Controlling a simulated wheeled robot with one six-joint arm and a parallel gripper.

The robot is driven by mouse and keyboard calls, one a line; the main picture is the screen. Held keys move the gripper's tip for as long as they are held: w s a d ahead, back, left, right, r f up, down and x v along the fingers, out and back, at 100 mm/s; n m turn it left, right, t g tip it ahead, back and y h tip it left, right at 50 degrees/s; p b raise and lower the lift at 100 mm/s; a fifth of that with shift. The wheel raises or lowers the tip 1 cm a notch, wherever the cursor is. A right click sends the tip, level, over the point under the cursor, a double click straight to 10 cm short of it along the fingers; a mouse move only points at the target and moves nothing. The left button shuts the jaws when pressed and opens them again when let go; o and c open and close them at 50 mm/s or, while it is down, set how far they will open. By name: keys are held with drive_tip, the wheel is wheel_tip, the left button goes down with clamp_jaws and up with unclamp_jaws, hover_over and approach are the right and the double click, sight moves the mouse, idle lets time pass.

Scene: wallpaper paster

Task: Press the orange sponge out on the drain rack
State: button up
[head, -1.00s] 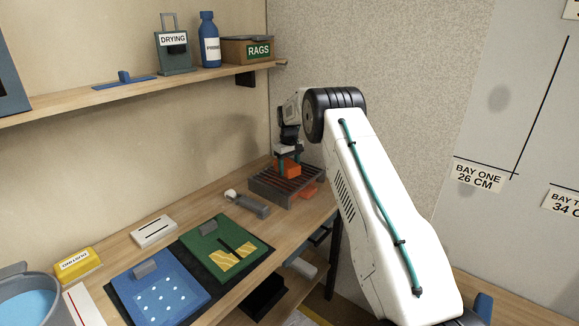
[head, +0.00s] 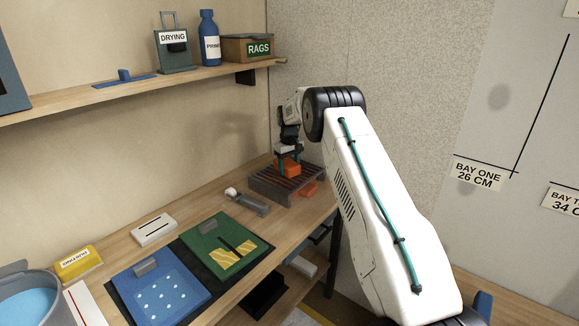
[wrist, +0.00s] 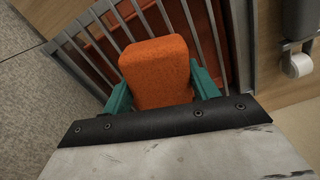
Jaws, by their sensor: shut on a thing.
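The orange sponge (head: 288,168) is between the teal fingers of my gripper (head: 288,161), at the far right end of the workbench. In the wrist view the sponge (wrist: 156,72) fills the space between the two fingers (wrist: 158,92). The drain rack (head: 270,187) is a grey frame with parallel bars over a reddish-brown inside. Its bars (wrist: 113,32) show right behind the sponge in the wrist view. The sponge appears at or just above the bars; I cannot tell whether it touches them.
A grey-handled roller (head: 250,203) lies left of the rack. A shelf (head: 150,88) hangs above.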

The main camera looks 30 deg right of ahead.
drive_tip(key=shift+r, duration=3.45)
